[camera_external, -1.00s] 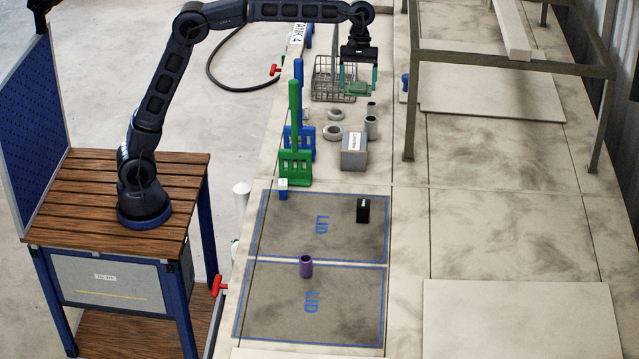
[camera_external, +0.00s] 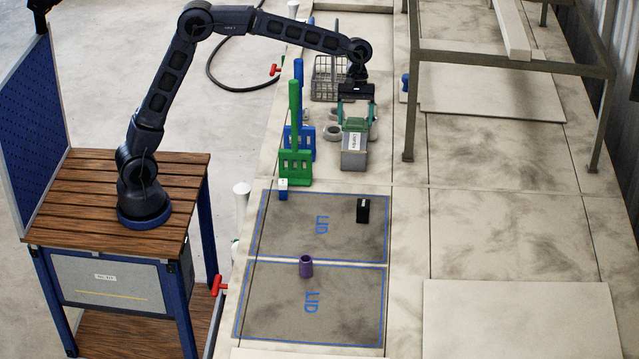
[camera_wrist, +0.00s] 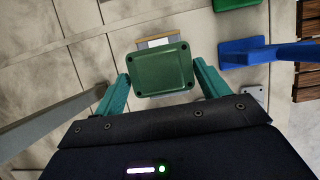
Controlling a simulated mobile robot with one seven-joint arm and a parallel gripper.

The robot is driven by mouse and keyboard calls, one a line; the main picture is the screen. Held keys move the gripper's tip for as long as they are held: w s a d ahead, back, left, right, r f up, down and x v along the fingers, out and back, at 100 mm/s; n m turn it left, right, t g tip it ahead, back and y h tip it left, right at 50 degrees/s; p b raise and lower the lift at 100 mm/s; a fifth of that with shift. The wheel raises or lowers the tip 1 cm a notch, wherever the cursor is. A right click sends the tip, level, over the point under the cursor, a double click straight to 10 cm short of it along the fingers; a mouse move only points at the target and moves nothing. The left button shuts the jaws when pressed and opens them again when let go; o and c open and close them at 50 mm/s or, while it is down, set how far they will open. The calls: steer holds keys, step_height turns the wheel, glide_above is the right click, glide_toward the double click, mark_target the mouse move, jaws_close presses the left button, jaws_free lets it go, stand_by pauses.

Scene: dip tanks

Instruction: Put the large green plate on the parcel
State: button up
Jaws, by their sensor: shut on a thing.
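The green plate (camera_external: 355,125) is a small flat piece with rounded corners. My gripper (camera_external: 357,118) is shut on it, and the teal fingers stand at its two sides. In the wrist view the green plate (camera_wrist: 160,72) fills the space between the fingertips. The parcel (camera_external: 354,161) is a grey box with a white label, standing on the bench. The plate is at the parcel's top, over its far part. I cannot tell whether they touch. In the wrist view the plate hides most of what is below it.
A green paddle (camera_external: 295,167) and a blue paddle (camera_external: 307,144) with upright handles stand left of the parcel. A wire basket (camera_external: 325,80) and grey rings are behind it. A black block (camera_external: 363,211) and a purple cup (camera_external: 305,267) stand on the lids.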

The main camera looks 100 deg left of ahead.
mark_target(355, 140)
steer(key=shift+f, duration=2.65)
steer(key=shift+f, duration=0.1)
steer(key=o, duration=1.1)
steer(key=v, duration=1.2)
steer(key=shift+a, duration=0.1)
